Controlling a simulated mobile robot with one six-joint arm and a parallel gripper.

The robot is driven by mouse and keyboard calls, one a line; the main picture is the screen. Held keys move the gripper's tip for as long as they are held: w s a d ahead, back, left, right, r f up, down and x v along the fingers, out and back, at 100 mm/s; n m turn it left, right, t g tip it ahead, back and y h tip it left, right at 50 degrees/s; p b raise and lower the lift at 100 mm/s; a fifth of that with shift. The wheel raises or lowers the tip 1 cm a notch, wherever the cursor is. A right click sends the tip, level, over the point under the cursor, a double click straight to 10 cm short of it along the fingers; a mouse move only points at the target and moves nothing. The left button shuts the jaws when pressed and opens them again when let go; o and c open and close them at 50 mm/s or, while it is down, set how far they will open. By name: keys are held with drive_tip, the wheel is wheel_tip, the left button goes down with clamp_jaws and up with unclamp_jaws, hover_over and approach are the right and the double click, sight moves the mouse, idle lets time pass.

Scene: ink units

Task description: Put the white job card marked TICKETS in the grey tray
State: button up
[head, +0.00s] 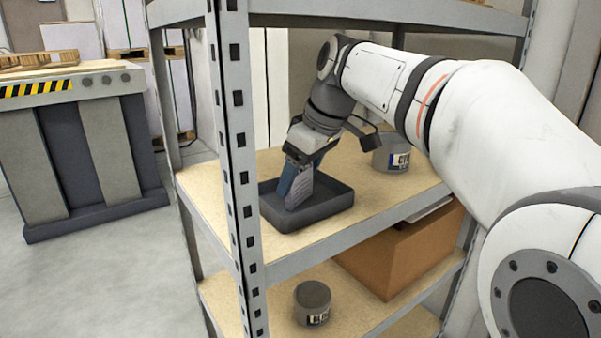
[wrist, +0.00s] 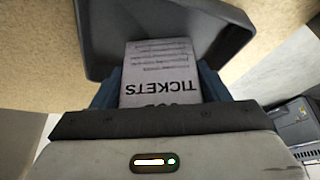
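The job card marked TICKETS (wrist: 160,75) shows in the wrist view, its print upside down, between the two blue fingers of my gripper (wrist: 160,88). It looks pale grey-white. My gripper (head: 298,185) is shut on it and points down over the grey tray (head: 330,208) on the middle shelf. In the head view the card is mostly hidden by the fingers.
A grey tin (head: 391,156) stands behind the tray on the same shelf. A cardboard box (head: 405,250) and another tin (head: 312,303) are on the shelf below. The rack's upright post (head: 240,170) stands in front at the left. Bare shelf lies right of the tray.

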drive_tip(key=o, duration=0.4)
drive_tip(key=shift+o, duration=0.2)
drive_tip(key=shift+r, duration=0.1)
drive_tip(key=shift+r+p, duration=0.3)
drive_tip(key=s+d+p, duration=0.3)
drive_tip(key=s+d, duration=0.4)
drive_tip(key=d, duration=0.3)
drive_tip(key=shift+d+r, duration=0.2)
drive_tip(key=shift+r, duration=0.1)
drive_tip(key=shift+w, duration=0.1)
